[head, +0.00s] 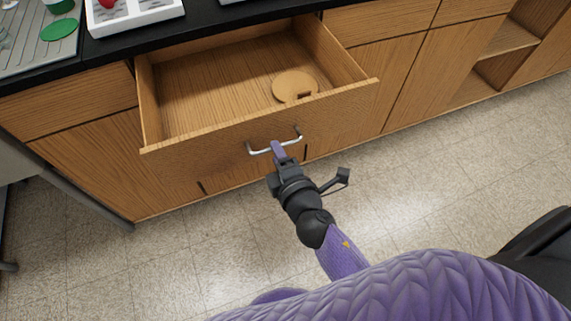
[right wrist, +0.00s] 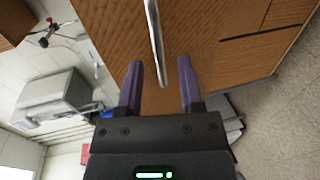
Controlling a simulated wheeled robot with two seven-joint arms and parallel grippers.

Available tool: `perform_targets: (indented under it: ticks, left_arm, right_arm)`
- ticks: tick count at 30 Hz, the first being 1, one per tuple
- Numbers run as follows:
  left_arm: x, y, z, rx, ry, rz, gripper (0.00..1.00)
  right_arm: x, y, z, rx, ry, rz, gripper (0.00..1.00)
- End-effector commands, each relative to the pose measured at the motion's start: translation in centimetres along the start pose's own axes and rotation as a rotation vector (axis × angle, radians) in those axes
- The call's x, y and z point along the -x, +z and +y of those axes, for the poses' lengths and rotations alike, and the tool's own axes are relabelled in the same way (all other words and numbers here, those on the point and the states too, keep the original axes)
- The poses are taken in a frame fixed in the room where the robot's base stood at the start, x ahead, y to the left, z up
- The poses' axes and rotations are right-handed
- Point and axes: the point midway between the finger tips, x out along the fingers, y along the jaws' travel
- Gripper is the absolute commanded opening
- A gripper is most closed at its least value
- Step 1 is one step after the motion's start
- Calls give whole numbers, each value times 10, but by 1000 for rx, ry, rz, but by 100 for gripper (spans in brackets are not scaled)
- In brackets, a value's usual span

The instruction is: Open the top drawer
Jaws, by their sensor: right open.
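The top drawer (head: 215,127) is a wooden drawer pulled well out from under the black counter in the head view. Its silver bar handle (head: 259,152) is on the front panel, and it also shows in the right wrist view (right wrist: 155,40). My right gripper (head: 277,146) is at the handle, its fingertips close to the bar. In the right wrist view my right gripper (right wrist: 160,75) has its two purple fingers spread apart, with the bar's end between or just beyond the tips. Contact cannot be told. My left gripper is not in view.
A round wooden piece (head: 294,86) lies inside the drawer. A white tray (head: 135,14) and a ribbed drainer with a green disc (head: 59,29) are on the counter (head: 215,19). Closed cabinets and open shelves (head: 509,40) run to the right. The tiled floor in front is clear.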

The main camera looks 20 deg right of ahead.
Motion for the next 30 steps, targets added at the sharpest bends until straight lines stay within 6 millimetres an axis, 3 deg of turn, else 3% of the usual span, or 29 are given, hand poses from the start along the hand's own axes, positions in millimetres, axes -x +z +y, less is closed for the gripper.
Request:
perform_targets:
  ticks: [4, 9, 24, 26, 29, 30]
  left_arm:
    - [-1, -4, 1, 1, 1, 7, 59]
    - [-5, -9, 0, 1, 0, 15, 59]
    - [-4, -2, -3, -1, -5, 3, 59]
    - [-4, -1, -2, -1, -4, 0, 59]
    - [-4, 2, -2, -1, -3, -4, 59]
    - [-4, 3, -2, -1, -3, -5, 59]
  right_arm:
    - [37, 0, -2, -3, -4, -1, 47]
    - [63, 0, -2, -2, -3, -1, 47]
    - [68, 0, -3, -6, -8, 1, 47]
    - [68, -1, -20, -44, -53, 6, 47]
    - [73, -2, -92, -220, -251, -1, 47]
    - [82, -1, -132, -321, -366, -26, 47]
